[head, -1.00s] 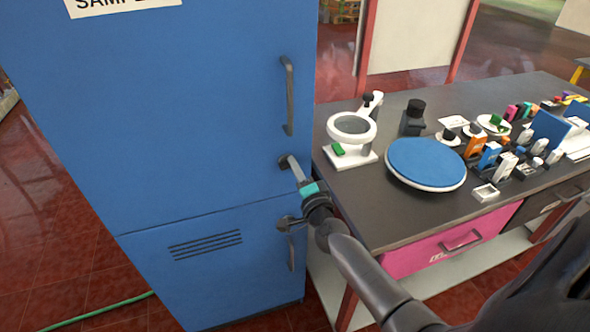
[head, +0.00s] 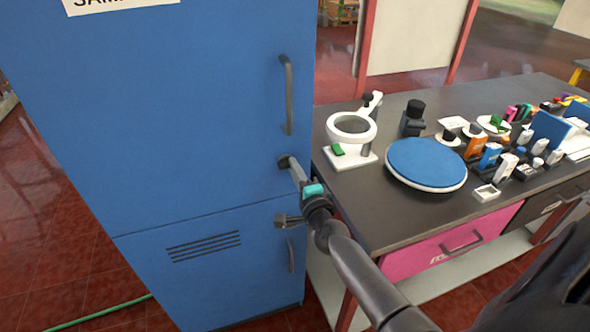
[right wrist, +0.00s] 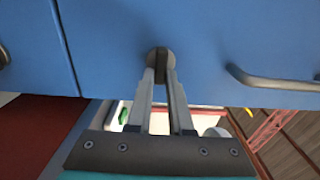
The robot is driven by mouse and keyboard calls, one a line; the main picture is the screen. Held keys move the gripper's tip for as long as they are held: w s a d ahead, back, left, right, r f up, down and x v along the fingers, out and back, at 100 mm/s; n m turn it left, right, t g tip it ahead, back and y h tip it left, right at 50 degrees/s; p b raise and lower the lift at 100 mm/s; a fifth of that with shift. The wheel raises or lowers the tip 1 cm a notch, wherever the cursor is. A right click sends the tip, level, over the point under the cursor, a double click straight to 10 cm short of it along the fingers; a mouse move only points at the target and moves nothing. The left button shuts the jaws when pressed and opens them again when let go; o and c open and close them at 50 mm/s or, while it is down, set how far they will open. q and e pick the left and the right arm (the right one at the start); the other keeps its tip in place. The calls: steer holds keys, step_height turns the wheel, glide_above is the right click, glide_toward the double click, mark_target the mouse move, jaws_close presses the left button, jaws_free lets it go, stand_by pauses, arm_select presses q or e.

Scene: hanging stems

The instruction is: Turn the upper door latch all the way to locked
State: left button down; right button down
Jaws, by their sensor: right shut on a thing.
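The upper door latch (head: 284,161) is a small dark round fitting near the right edge of the blue cabinet's upper door, below the long handle. My right gripper (head: 293,168) reaches it from the lower right, its fingers shut on the latch. In the right wrist view the two grey fingers (right wrist: 162,78) close on the dark latch (right wrist: 158,56) from both sides and hide part of it. The latch's exact angle is hard to tell. My left gripper is not in view.
The upper door handle (head: 288,95) stands above the latch, and a lower handle (head: 291,255) is on the lower door. A dark workbench (head: 400,215) with a magnifier (head: 352,128), a blue turntable (head: 427,163) and several small items stands close on the right.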

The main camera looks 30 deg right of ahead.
steer(key=c, duration=0.8)
jaws_free()
steer(key=shift+s, duration=0.15)
steer(key=v, duration=1.5)
steer(key=shift+f, duration=0.1)
steer(key=s+a+f+n+g+y+b, duration=0.1)
steer(key=s+a+f+n+g, duration=0.2)
steer(key=f, duration=0.6)
steer(key=s+a+f+n+g+y, duration=0.2)
steer(key=f+n, duration=0.3)
steer(key=f, duration=0.5)
steer(key=s+a+f+n+g+y+b, duration=0.1)
steer(key=s+a+f+n+g, duration=0.15)
steer(key=f, duration=0.65)
steer(key=s+a+f+n+g, duration=0.1)
steer(key=s+f+n+g, duration=0.2)
steer(key=s+f, duration=0.3)
steer(key=s+a+f+n+g, duration=0.1)
steer(key=s+f+n+g, duration=0.2)
steer(key=s, duration=0.8)
steer(key=s+a+f+n+g+b, duration=0.1)
steer(key=s+f+n+g, duration=0.2)
steer(key=s+f+n, duration=0.4)
steer(key=shift+s+f, duration=0.85)
steer(key=shift+f, duration=0.2)
